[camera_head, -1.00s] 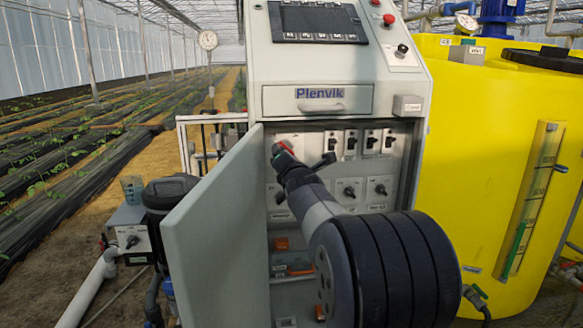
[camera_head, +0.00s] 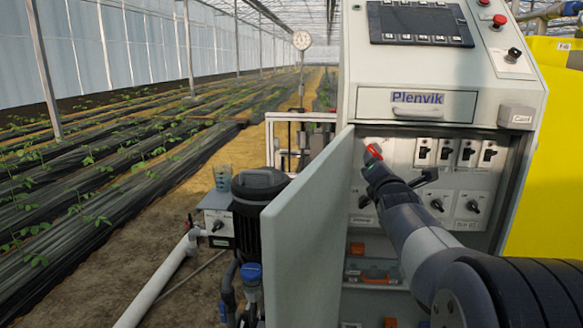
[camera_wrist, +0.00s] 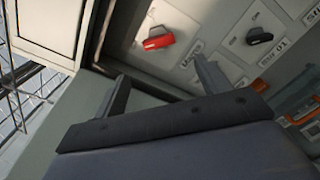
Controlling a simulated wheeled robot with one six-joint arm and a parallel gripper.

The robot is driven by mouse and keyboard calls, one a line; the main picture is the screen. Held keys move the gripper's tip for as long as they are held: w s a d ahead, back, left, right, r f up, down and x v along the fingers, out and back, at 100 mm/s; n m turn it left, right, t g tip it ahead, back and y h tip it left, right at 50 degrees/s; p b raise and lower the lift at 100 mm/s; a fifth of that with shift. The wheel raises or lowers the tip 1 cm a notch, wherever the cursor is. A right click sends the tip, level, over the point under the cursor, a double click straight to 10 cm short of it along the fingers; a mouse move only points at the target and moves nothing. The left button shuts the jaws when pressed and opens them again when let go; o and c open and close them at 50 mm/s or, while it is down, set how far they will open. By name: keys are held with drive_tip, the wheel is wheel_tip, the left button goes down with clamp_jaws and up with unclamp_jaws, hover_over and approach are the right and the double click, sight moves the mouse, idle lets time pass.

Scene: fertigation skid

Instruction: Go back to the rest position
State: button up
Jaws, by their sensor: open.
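My gripper (camera_head: 398,168) is inside the open cabinet, in front of its switch panel, with its two fingers spread and nothing between them. It also shows open in the wrist view (camera_wrist: 160,80). A red rotary knob (camera_head: 374,150) sits just beyond the left finger in the head view. In the wrist view the red knob (camera_wrist: 157,42) is ahead of the gap between the fingers, apparently clear of them. My arm reaches in from the lower right.
The grey cabinet door (camera_head: 308,235) stands open close to the left of my arm. Black switches (camera_head: 465,153) fill the panel. A pump (camera_head: 258,205) and white pipe (camera_head: 160,280) are left of the door. A yellow tank (camera_head: 548,150) is at right. Crop rows lie further left.

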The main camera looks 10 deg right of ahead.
drive_tip(key=x, duration=1)
drive_tip(key=shift+w+p, duration=0.4)
drive_tip(key=shift+p, duration=0.05)
drive_tip(key=shift+s, duration=0.1)
